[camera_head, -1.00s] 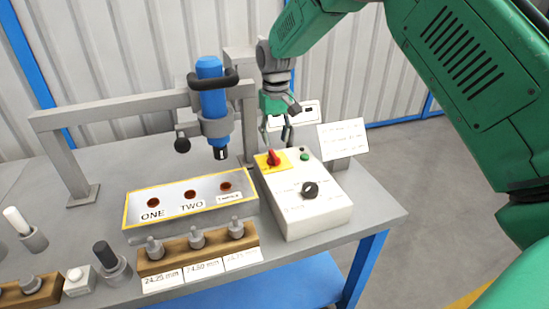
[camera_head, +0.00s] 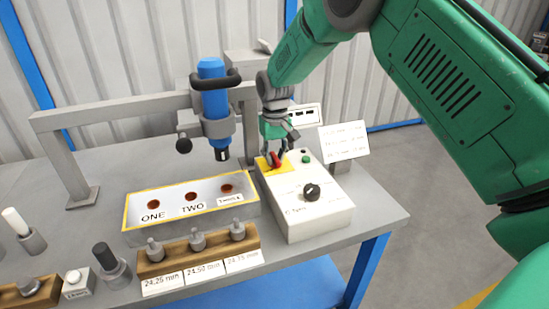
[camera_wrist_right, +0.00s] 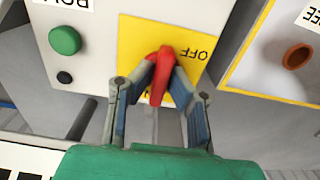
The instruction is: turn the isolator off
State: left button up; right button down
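The isolator is a red handle (camera_wrist_right: 160,76) on a yellow plate (camera_wrist_right: 131,50), on top of the white control box (camera_head: 316,213). In the head view the red handle (camera_head: 275,161) is partly covered by my right gripper (camera_head: 279,155). In the right wrist view my right gripper (camera_wrist_right: 163,70) has its fingertips closed in against both sides of the handle. The word OFF is readable on the plate beside the handle. The handle's lower end lies over another label, mostly hidden. My left gripper is in neither view.
A green button (camera_head: 306,158) and a black knob (camera_head: 312,191) are on the same box. A sign (camera_head: 343,141) stands behind it. A blue tool (camera_head: 213,100) on a grey frame and a yellow-edged tray (camera_head: 130,222) are to the left.

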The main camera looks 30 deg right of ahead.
jog(key=shift+r, duration=0.1)
jog(key=shift+r+n+p, duration=0.1)
jog(key=shift+n+p, duration=0.4)
jog(key=shift+p, duration=0.35)
jog(key=n+p, duration=0.3)
jog(key=shift+d+r, duration=0.1)
jog(key=n+p, duration=0.2)
jog(key=n, duration=0.1)
jog(key=shift+n+p, duration=0.3)
jog(key=shift+n, duration=0.1)
jog(key=n+p, duration=0.1)
jog(key=n, duration=0.3)
jog(key=shift+w+n+p, duration=0.1)
jog(key=shift+n+p, duration=0.2)
jog(key=n, duration=0.5)
jog(key=shift+w+p, duration=0.1)
jog(key=shift+p, duration=0.3)
jog(key=shift+n, duration=0.3)
jog(key=c, duration=1.6)
grip_release()
